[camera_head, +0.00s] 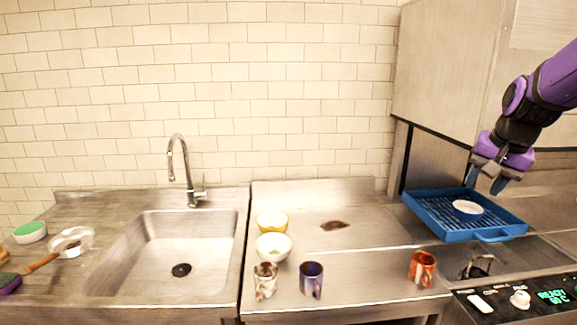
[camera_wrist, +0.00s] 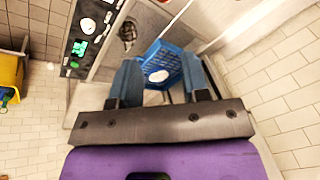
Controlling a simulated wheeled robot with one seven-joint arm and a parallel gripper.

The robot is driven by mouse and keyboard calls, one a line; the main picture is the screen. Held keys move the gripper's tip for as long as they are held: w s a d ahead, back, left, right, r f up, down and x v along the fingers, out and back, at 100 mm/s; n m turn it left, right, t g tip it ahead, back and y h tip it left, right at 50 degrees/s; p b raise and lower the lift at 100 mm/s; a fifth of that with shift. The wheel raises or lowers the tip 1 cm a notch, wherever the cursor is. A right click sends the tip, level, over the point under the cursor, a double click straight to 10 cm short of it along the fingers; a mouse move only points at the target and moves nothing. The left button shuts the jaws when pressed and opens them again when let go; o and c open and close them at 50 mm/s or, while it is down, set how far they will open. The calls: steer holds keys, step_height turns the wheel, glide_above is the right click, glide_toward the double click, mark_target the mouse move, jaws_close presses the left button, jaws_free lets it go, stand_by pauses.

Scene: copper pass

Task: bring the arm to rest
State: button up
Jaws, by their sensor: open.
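My gripper (camera_head: 487,184) is at the right in the head view, above the blue rack (camera_head: 453,235). Its two fingers are apart with nothing between them. In the wrist view my gripper (camera_wrist: 158,90) points towards the blue rack (camera_wrist: 178,72), which lies beyond the fingertips. A white bowl (camera_head: 468,208) sits in the rack, apart from the fingers. The same white bowl shows in the wrist view (camera_wrist: 159,76). My purple arm reaches in from the right edge.
A yellow bowl (camera_head: 272,222), a white bowl (camera_head: 273,246), a marbled mug (camera_head: 265,281), a purple mug (camera_head: 311,280) and an orange mug (camera_head: 422,268) stand on the steel counter (camera_head: 370,290). A sink (camera_head: 180,245) is at left. A control panel (camera_head: 535,298) is at front right.

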steer(key=s+a+r+n, duration=0.1)
steer(key=s+a+n, duration=0.1)
steer(key=s+a, duration=0.2)
steer(key=s+a+r+n+t, duration=0.1)
steer(key=s+a+n, duration=0.2)
steer(key=s, duration=0.7)
steer(key=s+a+r+n, duration=0.1)
steer(key=s+a+n, duration=0.1)
steer(key=s+a, duration=0.3)
steer(key=shift+s+n, duration=0.4)
steer(key=shift+s, duration=0.85)
steer(key=shift+r, duration=0.1)
